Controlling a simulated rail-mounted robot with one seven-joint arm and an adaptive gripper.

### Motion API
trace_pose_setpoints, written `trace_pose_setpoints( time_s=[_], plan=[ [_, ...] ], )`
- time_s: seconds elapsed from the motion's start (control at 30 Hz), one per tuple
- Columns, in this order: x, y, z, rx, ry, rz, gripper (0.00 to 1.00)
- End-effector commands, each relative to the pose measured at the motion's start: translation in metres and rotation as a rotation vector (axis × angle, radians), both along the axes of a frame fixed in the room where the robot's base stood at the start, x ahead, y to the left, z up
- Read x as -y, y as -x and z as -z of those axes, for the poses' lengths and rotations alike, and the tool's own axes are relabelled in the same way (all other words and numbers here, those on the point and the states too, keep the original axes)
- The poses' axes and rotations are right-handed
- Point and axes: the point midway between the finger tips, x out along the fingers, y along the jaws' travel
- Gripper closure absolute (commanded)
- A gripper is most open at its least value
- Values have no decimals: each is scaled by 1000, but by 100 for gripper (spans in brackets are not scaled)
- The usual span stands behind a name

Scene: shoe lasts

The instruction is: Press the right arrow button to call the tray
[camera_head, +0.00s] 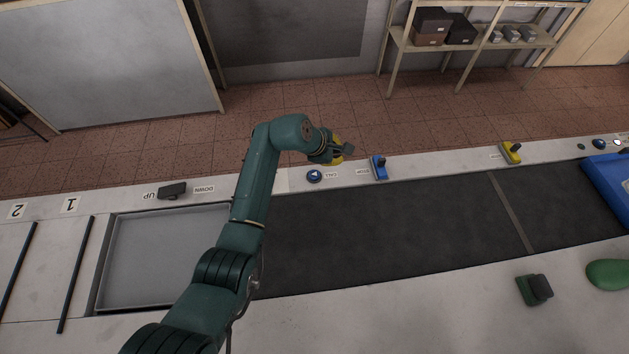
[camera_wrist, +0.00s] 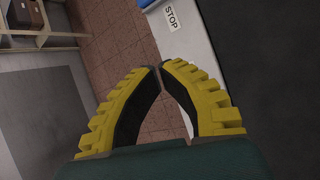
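A round blue button (camera_head: 314,176) with a light arrow mark sits on the far rim of the conveyor, beside a CALL label. Another round blue button (camera_head: 599,143) sits on the rim at the far right; any mark on it is too small to read. A blue tray (camera_head: 592,186) is at the right end of the belt, cut off by the picture edge. My gripper (camera_head: 346,150) is above the far rim, to the right of and beyond the CALL button, apart from it. In the wrist view its yellow fingers (camera_wrist: 160,66) meet at the tips with nothing between them.
A blue block (camera_head: 379,168) by the STOP label and a yellow block (camera_head: 512,152) stand on the rim. An UP/DOWN switch (camera_head: 173,190) is at left. The dark belt (camera_head: 400,225) is bare. A green object (camera_head: 608,274) and a dark block (camera_head: 535,290) lie on the near counter.

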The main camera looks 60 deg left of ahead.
Motion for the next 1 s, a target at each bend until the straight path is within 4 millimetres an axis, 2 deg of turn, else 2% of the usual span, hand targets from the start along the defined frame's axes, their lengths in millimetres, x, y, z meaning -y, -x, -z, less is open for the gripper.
trace_pose_setpoints(
  time_s=[0.03, 0.1, 0.23, 0.67, 0.87, 1.0],
  plan=[
    [-18, 12, 7, 5, -8, -32, 100],
    [-34, 26, 8, 9, -15, -64, 100],
    [-48, 40, 10, 10, -18, -94, 100],
    [-50, 42, 12, 9, -18, -100, 100],
    [-49, 42, 29, 9, -18, -98, 100],
    [-49, 42, 48, 9, -19, -99, 100]
  ],
)
